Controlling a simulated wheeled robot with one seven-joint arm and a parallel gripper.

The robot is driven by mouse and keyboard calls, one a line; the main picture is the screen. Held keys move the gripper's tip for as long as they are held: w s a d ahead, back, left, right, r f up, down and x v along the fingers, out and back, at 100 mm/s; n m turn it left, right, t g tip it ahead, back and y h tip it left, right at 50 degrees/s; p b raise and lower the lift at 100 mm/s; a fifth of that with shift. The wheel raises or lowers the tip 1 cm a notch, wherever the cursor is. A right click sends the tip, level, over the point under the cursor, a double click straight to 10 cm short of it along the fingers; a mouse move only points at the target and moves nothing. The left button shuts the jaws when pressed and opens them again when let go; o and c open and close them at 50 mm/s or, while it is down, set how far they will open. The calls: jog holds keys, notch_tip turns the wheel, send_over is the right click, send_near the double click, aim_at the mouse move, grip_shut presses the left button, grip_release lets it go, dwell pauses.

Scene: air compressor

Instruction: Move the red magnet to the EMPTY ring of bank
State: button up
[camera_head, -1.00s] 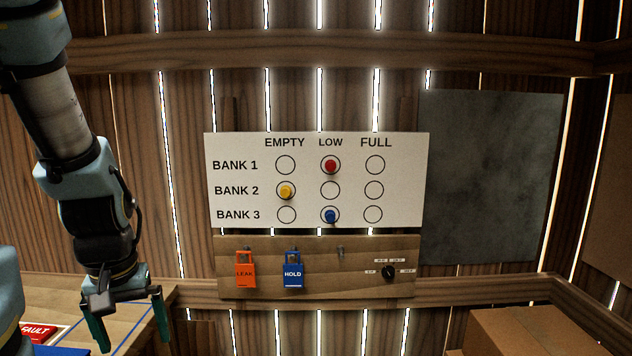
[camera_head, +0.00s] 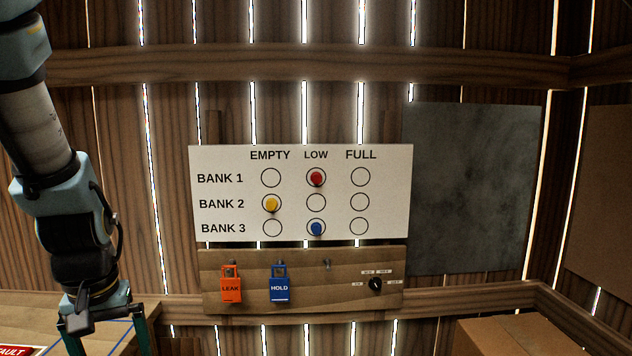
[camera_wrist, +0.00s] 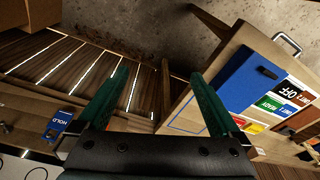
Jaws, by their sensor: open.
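The red magnet (camera_head: 316,178) sits in the LOW ring of the BANK 1 row on the white board (camera_head: 384,156). The EMPTY ring of BANK 1 (camera_head: 270,178) is bare. A yellow magnet (camera_head: 271,203) is in the EMPTY ring of BANK 2, and a blue magnet (camera_head: 316,228) is in the LOW ring of BANK 3. My gripper (camera_head: 104,345) is open, low at the left and well apart from the board. In the wrist view its green fingers (camera_wrist: 160,100) are spread with nothing between them.
Below the board, an orange LEAK tag (camera_head: 231,288) and a blue HOLD tag (camera_head: 280,290) hang on a wooden panel beside a black knob (camera_head: 376,285). A table with a blue panel (camera_wrist: 243,82) and coloured labels lies near my gripper. A cardboard box (camera_head: 520,335) stands lower right.

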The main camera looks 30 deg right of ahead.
jog(key=shift+w, duration=0.1)
jog(key=shift+c, duration=0.9)
jog(key=shift+n+t, duration=0.3)
jog(key=shift+t, duration=0.3)
jog(key=w+d+b, duration=0.1)
jog(key=w, duration=0.1)
jog(key=w+d+b, duration=0.1)
jog(key=w, duration=0.1)
jog(key=w+d+f+b, duration=0.1)
jog(key=shift+w, duration=0.4)
jog(key=c, duration=0.3)
jog(key=w+d+r+n+t+h+b, duration=0.1)
jog(key=w+d+r+t+b, duration=0.2)
jog(key=w+d+b, duration=0.35)
jog(key=w+d+r+n+t+h+b, duration=0.1)
jog(key=w+d+r+t+b, duration=0.15)
jog(key=w+d, duration=0.7)
jog(key=t+h+b, duration=0.4)
jog(key=h+b, duration=0.1)
send_near(316, 179)
jog(key=shift+n, duration=0.4)
jog(key=shift+x, duration=4.35)
